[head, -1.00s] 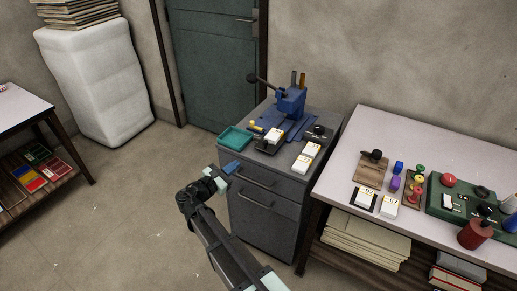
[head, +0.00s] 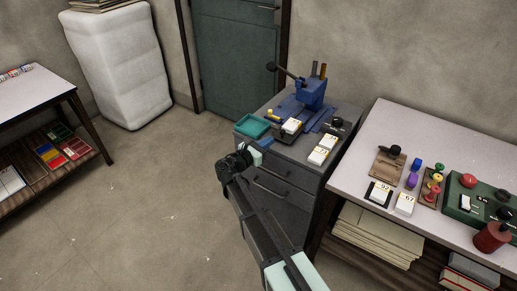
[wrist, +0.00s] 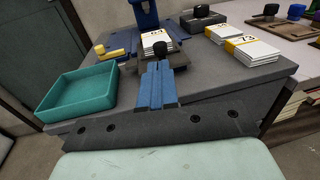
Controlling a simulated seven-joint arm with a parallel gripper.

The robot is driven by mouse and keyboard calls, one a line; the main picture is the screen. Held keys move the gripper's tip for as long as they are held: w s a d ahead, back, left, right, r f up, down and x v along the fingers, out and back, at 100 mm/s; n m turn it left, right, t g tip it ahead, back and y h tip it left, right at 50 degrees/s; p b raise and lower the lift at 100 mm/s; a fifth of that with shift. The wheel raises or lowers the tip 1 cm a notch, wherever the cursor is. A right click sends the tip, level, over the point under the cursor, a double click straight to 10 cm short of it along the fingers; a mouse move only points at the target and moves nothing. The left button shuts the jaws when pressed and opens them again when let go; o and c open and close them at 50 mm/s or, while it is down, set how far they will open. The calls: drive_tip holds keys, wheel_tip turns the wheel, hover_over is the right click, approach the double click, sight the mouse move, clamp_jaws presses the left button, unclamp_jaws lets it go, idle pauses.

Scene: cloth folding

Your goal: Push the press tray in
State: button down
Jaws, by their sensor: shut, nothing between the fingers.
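The blue press (head: 313,93) with its dark lever stands at the back of the grey cabinet. Its press tray (head: 286,136) sticks out in front of it and carries a stack of white cards (head: 291,126). In the wrist view the dark tray (wrist: 178,64) has a black knob (wrist: 166,48) at its front edge, and the card stack (wrist: 154,42) lies behind the knob. My gripper (wrist: 157,84) is shut and empty, its blue fingers pointing at the knob. The fingertips look very close to the knob; I cannot tell whether they touch.
A teal bin (head: 252,126) sits at the cabinet's left edge. Two white card stacks (head: 321,152) and a black stamp (head: 336,123) lie right of the tray. A yellow-handled tool (wrist: 112,52) lies left of it. The white table (head: 360,150) with stamps adjoins on the right.

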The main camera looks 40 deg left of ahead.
approach(285, 128)
drive_tip(key=shift+w+d+r, duration=0.25)
drive_tip(key=shift+w+d, duration=0.65)
drive_tip(key=shift+w, duration=0.25)
drive_tip(key=w, duration=0.7)
drive_tip(key=shift+w, duration=0.1)
